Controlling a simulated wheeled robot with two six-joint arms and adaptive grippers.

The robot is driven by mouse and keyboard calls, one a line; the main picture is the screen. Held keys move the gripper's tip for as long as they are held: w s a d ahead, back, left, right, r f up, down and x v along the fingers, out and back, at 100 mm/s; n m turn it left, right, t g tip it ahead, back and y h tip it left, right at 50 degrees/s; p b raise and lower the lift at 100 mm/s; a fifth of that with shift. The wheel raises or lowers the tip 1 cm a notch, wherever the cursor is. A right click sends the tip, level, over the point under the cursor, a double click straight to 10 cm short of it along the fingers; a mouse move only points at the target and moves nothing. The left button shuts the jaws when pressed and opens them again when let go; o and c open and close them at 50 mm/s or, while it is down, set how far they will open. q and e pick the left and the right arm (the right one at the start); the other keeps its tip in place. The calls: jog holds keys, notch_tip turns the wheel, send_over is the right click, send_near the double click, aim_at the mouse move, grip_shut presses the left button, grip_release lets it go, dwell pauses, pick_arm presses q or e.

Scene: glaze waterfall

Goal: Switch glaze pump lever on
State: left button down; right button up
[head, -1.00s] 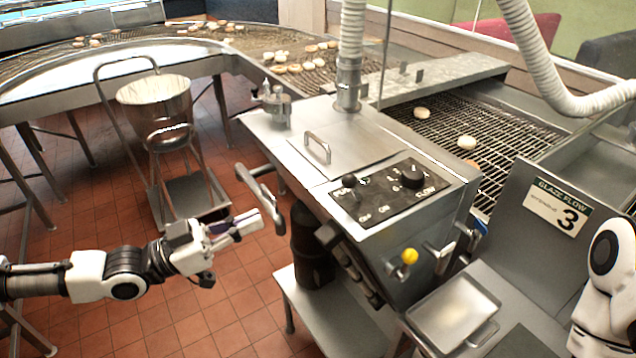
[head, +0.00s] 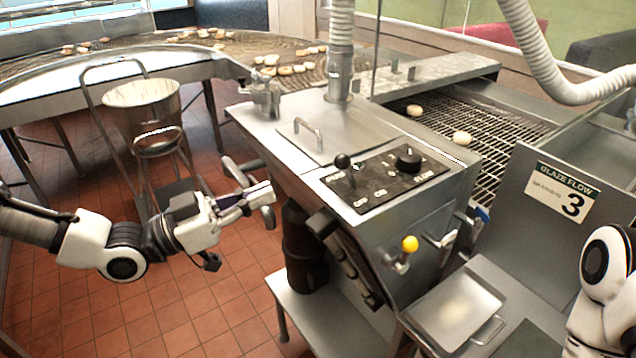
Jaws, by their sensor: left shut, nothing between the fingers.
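The glaze pump lever (head: 343,162) is a short stick with a black ball knob. It stands on the left side of the black control panel (head: 385,190), on top of the steel glaze machine. A black flow knob (head: 408,158) sits to its right on the same panel. My left gripper (head: 268,192) is shut and empty. It is to the left of the machine, in front of the grey side handle, apart from the lever. Only part of my right arm shows at the right edge; its gripper is out of view.
A steel bucket (head: 142,105) stands on a cart at the left. Doughnuts lie on the wire conveyor (head: 490,160) behind. Red floor is open at left.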

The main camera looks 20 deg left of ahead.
pick_arm(q)
jog(key=d, duration=0.1)
jog(key=p, duration=0.1)
send_near(346, 172)
jog(key=w+d+r, duration=0.1)
jog(key=w+d, duration=0.1)
jog(key=w+d+r, duration=0.1)
jog(key=shift+w+d+r, duration=0.35)
jog(key=shift+r, duration=0.05)
jog(key=shift+p, duration=0.3)
